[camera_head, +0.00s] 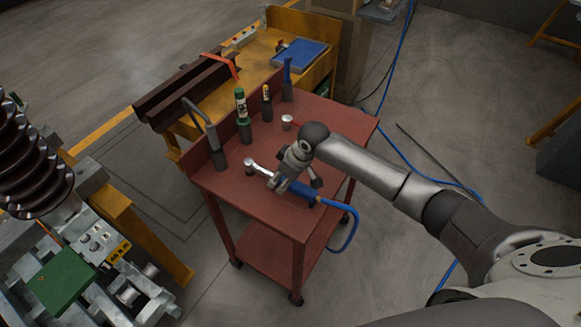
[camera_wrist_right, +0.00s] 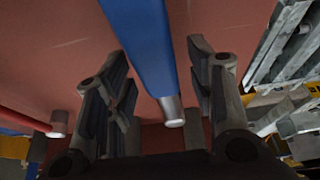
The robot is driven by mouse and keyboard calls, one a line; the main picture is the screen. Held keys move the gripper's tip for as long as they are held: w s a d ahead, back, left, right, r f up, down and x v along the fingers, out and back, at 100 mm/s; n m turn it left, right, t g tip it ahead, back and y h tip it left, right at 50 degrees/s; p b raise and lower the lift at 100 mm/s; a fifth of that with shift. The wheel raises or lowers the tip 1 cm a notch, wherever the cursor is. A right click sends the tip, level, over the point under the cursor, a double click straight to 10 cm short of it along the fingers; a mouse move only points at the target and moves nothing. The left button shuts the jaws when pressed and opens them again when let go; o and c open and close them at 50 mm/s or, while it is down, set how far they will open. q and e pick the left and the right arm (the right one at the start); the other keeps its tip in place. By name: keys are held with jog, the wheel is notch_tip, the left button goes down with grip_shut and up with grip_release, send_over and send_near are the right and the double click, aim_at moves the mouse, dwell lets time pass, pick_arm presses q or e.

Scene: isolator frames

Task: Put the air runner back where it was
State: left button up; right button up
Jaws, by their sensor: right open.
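The air runner, seen as a blue-handled tool (camera_head: 302,190) with a blue hose at its right end, lies on the red cart top near the front edge. In the wrist view its blue body (camera_wrist_right: 143,40) and a silver end (camera_wrist_right: 171,110) show between my fingers. My right gripper (camera_head: 293,184) is over it, pointing down, and hides part of it. My right gripper (camera_wrist_right: 160,100) is open, with a finger on each side of the tool and visible gaps. Whether it touches the tool cannot be told. My left gripper is not in view.
The red cart (camera_head: 225,192) carries several upright tools in holders at its back, including a green one (camera_head: 242,104). A red-handled hammer (camera_head: 287,122) lies behind my gripper. The blue hose (camera_head: 350,228) hangs off the right side. A yellow bench (camera_head: 258,52) stands behind.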

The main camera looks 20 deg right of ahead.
jog(key=v, duration=1)
jog(key=shift+s+d+r, duration=0.1)
jog(key=shift+d+r, duration=0.05)
jog(key=shift+r, duration=0.15)
jog(key=s+a+f, duration=0.3)
jog(key=s+a, duration=0.1)
jog(key=s, duration=0.3)
jog(key=s+a+f, duration=0.3)
jog(key=s+f, duration=0.1)
jog(key=s, duration=0.2)
jog(key=s+d+m+h, duration=0.1)
jog(key=s+d+m, duration=0.2)
jog(key=s, duration=0.5)
jog(key=s+d+m+h, duration=0.1)
jog(key=s+d+m, duration=0.25)
jog(key=s, duration=0.35)
notch_tip(320, 180, down, 27)
jog(key=s+n+g, duration=0.1)
jog(key=s, duration=0.1)
jog(key=s+d+f+g, duration=0.1)
jog(key=s+d+f, duration=0.2)
jog(key=s+f, duration=1.3)
jog(key=shift+s+d+g+h, duration=0.2)
jog(key=shift+g+h, duration=0.1)
